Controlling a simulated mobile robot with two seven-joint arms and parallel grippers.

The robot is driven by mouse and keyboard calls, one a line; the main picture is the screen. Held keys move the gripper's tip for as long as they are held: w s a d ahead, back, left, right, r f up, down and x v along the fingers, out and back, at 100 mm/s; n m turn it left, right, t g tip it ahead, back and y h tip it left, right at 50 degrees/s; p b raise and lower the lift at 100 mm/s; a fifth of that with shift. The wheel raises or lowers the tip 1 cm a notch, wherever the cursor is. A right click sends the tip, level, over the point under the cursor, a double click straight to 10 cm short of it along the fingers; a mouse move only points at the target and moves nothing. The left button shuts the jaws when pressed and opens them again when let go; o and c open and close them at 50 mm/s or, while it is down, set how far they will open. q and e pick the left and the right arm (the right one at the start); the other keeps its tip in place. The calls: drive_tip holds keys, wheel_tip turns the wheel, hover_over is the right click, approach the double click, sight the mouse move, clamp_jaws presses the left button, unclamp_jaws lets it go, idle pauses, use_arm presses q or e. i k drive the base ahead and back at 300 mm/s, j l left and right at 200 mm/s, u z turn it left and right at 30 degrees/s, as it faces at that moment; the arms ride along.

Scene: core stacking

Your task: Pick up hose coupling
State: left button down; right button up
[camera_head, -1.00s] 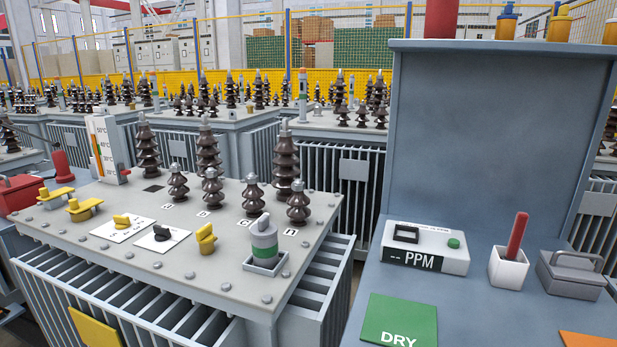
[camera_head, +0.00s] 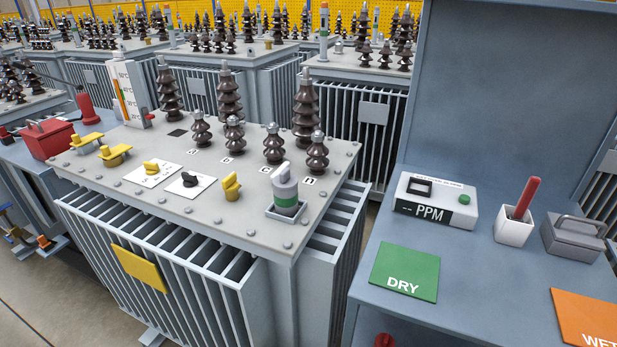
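I cannot tell for sure which thing is the hose coupling. Small blue-and-yellow fittings (camera_head: 14,235) and an orange-and-grey fitting (camera_head: 44,242) show low at the left edge; they are too small to name. Two yellow valve-like fittings (camera_head: 115,154) (camera_head: 86,143) sit at the left end of the grey transformer lid (camera_head: 240,222). A grey cylinder with a green band (camera_head: 285,190) stands upright in a square tray at the lid's front right corner. Neither of my grippers is in view.
Brown insulators (camera_head: 229,95) and knobs stand on the lid. At right, a blue-grey bench (camera_head: 465,300) holds a PPM meter (camera_head: 437,200), a green DRY card (camera_head: 405,270), a white cup (camera_head: 513,226), a grey box (camera_head: 573,238) and an orange card (camera_head: 585,318). A red toolbox (camera_head: 47,140) stands left.

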sight(44, 242)
drive_tip(key=u, duration=1.85)
